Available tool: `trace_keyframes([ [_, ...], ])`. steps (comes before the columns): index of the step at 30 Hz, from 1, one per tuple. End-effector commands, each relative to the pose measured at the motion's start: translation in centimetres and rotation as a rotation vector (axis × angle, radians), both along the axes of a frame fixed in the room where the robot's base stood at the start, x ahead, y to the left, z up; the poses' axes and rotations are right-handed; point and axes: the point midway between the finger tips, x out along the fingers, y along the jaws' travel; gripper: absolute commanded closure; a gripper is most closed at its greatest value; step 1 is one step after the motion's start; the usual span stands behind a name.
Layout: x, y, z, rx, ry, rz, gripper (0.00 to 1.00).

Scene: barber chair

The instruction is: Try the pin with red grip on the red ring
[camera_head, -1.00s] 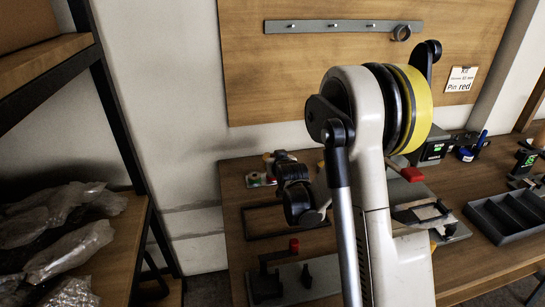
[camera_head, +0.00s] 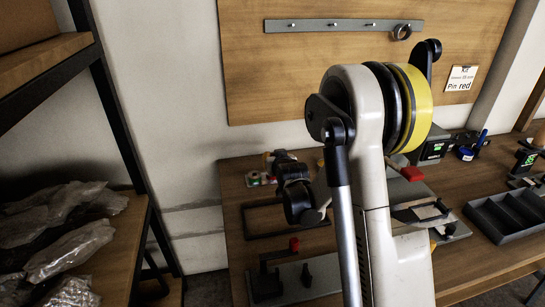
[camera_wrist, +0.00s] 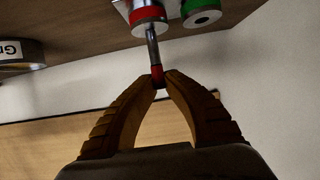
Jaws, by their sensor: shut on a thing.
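In the wrist view my gripper (camera_wrist: 158,78) is shut on the red grip (camera_wrist: 157,74) of a pin. The pin's bare metal shaft (camera_wrist: 152,45) points away from the fingers toward the red ring (camera_wrist: 148,14). The shaft's far end meets the lower edge of the red ring in the picture; I cannot tell whether it is inside the hole. A green ring (camera_wrist: 203,17) with a dark hole sits just right of the red one. In the head view my fingers and the pin are hidden by my arm; small coloured parts (camera_head: 262,178) show beside my wrist.
A labelled round item (camera_wrist: 20,55) lies at the left in the wrist view. On the bench (camera_head: 470,260) are a dark compartment tray (camera_head: 508,217) and a fixture with a red knob (camera_head: 294,244). A card reading "Pin red" (camera_head: 461,78) hangs on the wooden board (camera_head: 350,75).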

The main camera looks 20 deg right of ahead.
Motion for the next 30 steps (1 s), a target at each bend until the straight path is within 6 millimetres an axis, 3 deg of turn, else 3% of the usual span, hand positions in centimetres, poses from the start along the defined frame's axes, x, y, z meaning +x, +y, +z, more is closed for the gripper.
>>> trace_keyframes([
  [19, 0.0, 0.0, 5.5, 0.0, 0.0, 0.0, 1.0],
  [30, 0.0, 0.0, 5.9, 0.0, 0.0, 0.0, 1.0],
])
